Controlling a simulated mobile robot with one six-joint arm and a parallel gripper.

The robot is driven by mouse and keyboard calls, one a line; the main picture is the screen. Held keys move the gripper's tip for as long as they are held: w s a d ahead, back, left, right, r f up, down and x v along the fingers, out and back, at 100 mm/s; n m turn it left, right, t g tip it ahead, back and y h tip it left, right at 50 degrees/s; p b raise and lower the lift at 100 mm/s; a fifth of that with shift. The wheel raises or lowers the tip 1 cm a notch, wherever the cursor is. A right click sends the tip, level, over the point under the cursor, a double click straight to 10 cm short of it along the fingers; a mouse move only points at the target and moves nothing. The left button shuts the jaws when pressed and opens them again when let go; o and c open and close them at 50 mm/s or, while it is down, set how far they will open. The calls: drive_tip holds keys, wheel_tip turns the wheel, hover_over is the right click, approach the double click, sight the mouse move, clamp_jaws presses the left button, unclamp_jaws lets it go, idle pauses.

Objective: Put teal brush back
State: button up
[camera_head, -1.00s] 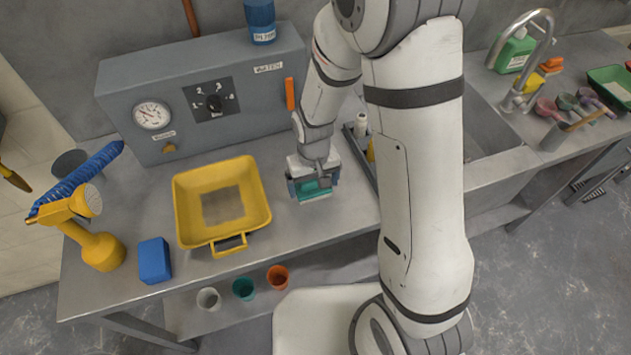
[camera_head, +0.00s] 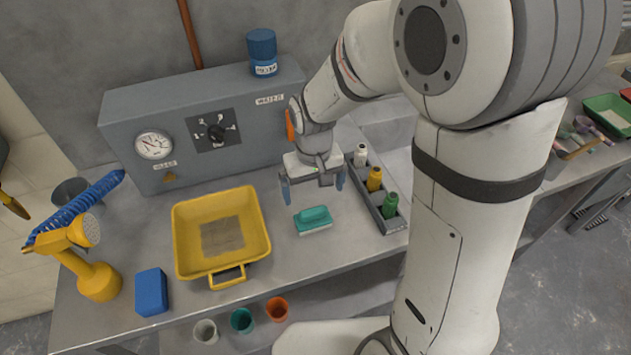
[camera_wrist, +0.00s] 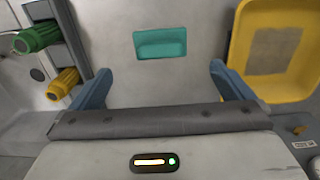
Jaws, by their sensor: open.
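The teal brush (camera_head: 313,217) lies on the grey worktop, right of the yellow tub (camera_head: 181,240), with a pale strip along its lower edge. It also shows in the wrist view (camera_wrist: 160,43), ahead of the fingers and between their lines. My gripper (camera_head: 313,197) is open and empty above and behind the brush, apart from it. Its two blue fingers also show in the wrist view (camera_wrist: 155,82), with bare worktop between them.
A grey rack (camera_head: 396,222) with white, yellow and green bottles stands right of the brush. A grey box with a gauge (camera_head: 260,133) stands behind. A blue sponge (camera_head: 151,291) lies left of the tub. Cups sit below the front edge.

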drive_tip(key=s+d+r+m+t, duration=0.3)
drive_tip(key=s+d+r, duration=0.9)
drive_tip(key=r, duration=0.1)
drive_tip(key=shift+s+d+r, duration=0.2)
drive_tip(key=shift+d+r, duration=0.05)
idle(1.2)
